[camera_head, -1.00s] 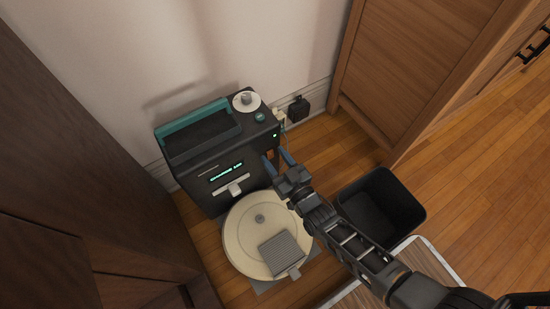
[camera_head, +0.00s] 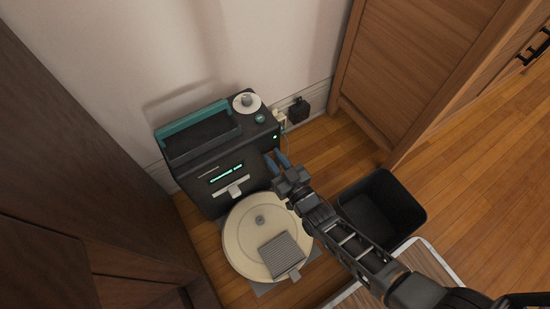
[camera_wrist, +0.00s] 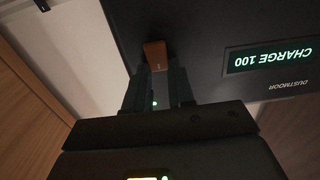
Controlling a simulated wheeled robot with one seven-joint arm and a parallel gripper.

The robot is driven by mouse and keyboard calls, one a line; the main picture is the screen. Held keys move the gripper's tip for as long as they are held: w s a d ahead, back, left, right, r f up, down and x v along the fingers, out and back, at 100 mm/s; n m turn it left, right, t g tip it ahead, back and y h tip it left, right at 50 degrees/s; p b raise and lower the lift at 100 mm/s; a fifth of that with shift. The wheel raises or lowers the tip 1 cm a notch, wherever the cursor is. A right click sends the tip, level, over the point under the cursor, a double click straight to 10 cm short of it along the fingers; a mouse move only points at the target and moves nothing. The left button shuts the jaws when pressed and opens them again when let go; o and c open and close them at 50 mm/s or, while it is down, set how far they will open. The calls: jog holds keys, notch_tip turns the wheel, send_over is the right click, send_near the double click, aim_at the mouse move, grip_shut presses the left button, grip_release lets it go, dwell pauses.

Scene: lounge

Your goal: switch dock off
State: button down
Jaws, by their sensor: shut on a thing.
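The dock (camera_head: 205,189) is a dark box with a teal-edged top bin, standing against the wall. Its green display is lit; in the wrist view the dock front (camera_wrist: 200,35) shows upside down, reading "CHARGE 100". A small green light glows near the dock's right upper corner. My gripper (camera_head: 278,160) is at the dock's right side. In the wrist view my gripper (camera_wrist: 158,77) is shut on a small brown tab (camera_wrist: 155,54) at the dock's edge. I cannot tell whether this tab is the switch. In the head view the tab is hidden.
A round cream robot vacuum (camera_head: 240,240) sits in front of the dock. A black open bin (camera_head: 405,193) stands to the right, close to my arm. A wooden cabinet (camera_head: 400,65) is behind it. A black plug (camera_head: 299,111) is at the wall. A white dish (camera_head: 239,108) lies on the dock.

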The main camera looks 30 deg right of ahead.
jog(key=shift+f+b, duration=0.35)
jog(key=shift+b, duration=0.4)
jog(key=shift+s+f+t+b, duration=0.1)
jog(key=shift+f+t+b, duration=0.15)
jog(key=shift+t+b, duration=0.75)
jog(key=shift+r+t, duration=0.2)
jog(key=shift+t, duration=0.4)
jog(key=shift+s, duration=0.1)
jog(key=c, duration=1)
grip_release()
jog(key=shift+o, duration=0.2)
